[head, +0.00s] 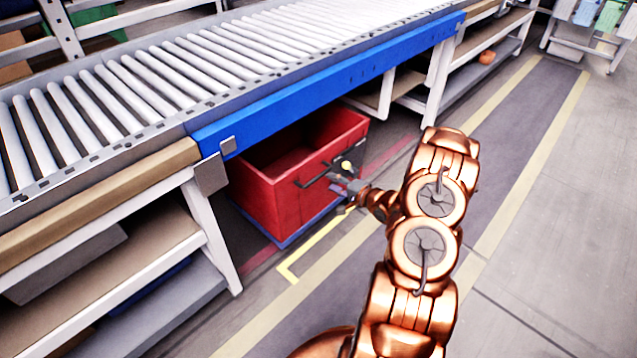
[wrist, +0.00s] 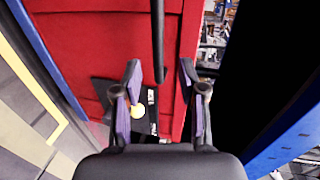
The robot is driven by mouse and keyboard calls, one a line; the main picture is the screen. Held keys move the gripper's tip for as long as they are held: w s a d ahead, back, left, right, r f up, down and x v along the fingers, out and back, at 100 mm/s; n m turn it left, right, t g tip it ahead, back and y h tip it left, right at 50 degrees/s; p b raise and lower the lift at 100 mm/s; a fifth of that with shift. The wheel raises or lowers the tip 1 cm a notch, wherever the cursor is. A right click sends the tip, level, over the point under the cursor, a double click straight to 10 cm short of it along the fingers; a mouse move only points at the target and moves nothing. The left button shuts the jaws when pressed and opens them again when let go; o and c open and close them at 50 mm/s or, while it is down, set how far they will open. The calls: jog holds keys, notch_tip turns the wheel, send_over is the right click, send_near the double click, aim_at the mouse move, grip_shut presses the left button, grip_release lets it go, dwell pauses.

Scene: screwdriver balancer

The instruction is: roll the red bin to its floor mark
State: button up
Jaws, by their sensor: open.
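The red bin (head: 290,196) stands on a blue wheeled base (head: 296,236), partly under the roller conveyor. Its open top is partly hidden by the conveyor's blue side rail. A dark bar handle (head: 315,180) is on its front face. My gripper (head: 346,184) is at that face, beside the handle. In the wrist view my gripper (wrist: 160,68) is open, and the dark handle bar (wrist: 158,40) shows between its fingertips against the red face (wrist: 90,50). I cannot tell whether they touch. A yellow corner line (head: 288,272) marks the floor in front of the bin.
The roller conveyor (head: 200,60) with its blue rail (head: 330,85) runs above the bin. A shelf rack with a white leg (head: 215,235) stands close at the bin's left, another leg (head: 438,85) at its right. The grey floor (head: 560,230) at right is clear.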

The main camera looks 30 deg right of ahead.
aim_at(319, 175)
jog(key=shift+b+x, duration=0.9)
jog(key=shift+x, duration=2.95)
jog(key=shift+f, duration=0.15)
jog(key=shift+s, duration=0.1)
grip_shut()
